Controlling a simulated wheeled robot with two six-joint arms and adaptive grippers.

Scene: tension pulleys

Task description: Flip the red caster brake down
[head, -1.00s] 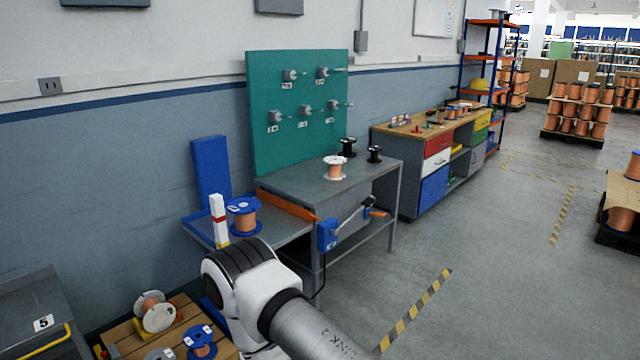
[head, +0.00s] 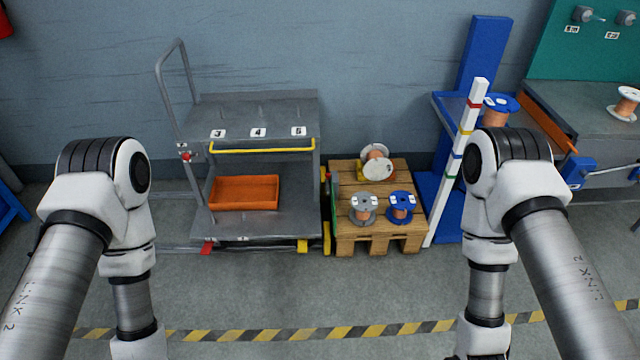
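The red caster brake (head: 207,248) is a small red pedal at the lower front left corner of the grey cart (head: 262,228), close to the floor. Its exact angle is too small to tell. Both of my arms hang in the foreground, one on each side of the cart in the picture. Their grippers are below the picture's lower edge, so neither gripper shows. The cart stands against the wall, apart from both arms.
The cart carries an orange tray (head: 244,193) and a yellow bar (head: 262,149). A wooden pallet (head: 380,240) with several spools stands right of it. A striped post (head: 459,160) leans beside a blue stand. Floor before the cart is clear up to the striped tape (head: 300,333).

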